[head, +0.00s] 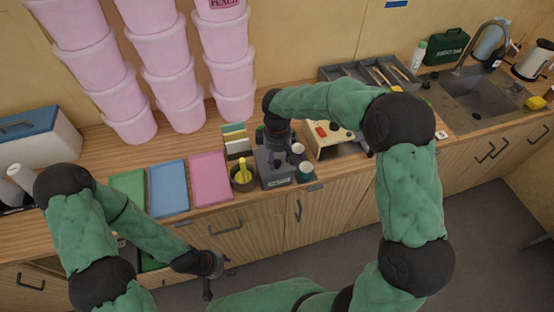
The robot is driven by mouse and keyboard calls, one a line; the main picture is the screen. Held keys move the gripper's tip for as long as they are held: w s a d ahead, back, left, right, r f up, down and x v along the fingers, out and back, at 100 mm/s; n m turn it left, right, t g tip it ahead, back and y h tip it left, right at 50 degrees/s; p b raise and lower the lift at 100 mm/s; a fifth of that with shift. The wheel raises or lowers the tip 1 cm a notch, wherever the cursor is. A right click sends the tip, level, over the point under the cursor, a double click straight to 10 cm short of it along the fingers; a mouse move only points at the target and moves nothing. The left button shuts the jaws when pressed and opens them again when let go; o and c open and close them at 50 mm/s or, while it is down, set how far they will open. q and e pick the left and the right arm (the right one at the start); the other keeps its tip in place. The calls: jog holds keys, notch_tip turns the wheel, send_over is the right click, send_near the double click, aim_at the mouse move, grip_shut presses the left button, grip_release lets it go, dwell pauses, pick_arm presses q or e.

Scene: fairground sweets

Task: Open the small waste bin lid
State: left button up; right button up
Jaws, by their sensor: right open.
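A small dark grey box-shaped bin (274,178) with a pale label on its front stands near the counter's front edge; I take it to be the small waste bin. My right gripper (286,152) reaches down over its top and is open. The gripper and wrist hide much of the bin's top, so I cannot tell how its lid stands or whether a finger touches it. My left gripper (216,278) hangs low in front of the lower cabinets, away from the bin. Its finger gap is unclear.
A dark pot (243,184) with a yellow item stands left of the bin. Teal cups (305,171) and a cream-coloured appliance (333,140) stand to its right. Green, blue (169,187) and pink (210,179) trays lie left. Pink tubs (101,67) are stacked behind.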

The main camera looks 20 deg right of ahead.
jog(key=shift+f, duration=0.8)
grip_shut()
jog(key=shift+r, duration=0.1)
